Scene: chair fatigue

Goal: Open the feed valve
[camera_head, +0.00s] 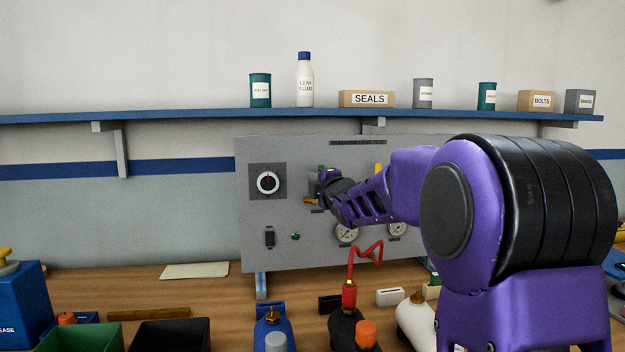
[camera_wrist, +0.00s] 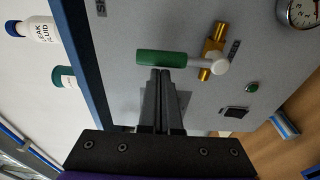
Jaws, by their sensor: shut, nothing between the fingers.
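The feed valve appears to be the one with a green handle (camera_wrist: 160,58), a pale arm and hub (camera_wrist: 219,66), and a brass body (camera_wrist: 213,45) on the grey panel. In the wrist view the handle lies across the picture, pointing left from the hub, roughly crosswise to the brass body. My gripper (camera_wrist: 166,72) is shut and empty, with its fingertips right at the handle's lower edge; I cannot tell whether they touch. In the head view my gripper (camera_head: 326,180) is at the panel and hides most of the valve; some brass (camera_head: 310,200) shows below it.
The grey panel (camera_head: 255,235) also carries a round dial (camera_head: 268,182), a black switch (camera_head: 269,238), a green button (camera_head: 295,236) and gauges (camera_head: 346,232). A red hose (camera_head: 366,254) rises in front of it. Bins and bottles crowd the bench front. A shelf (camera_head: 200,115) runs above.

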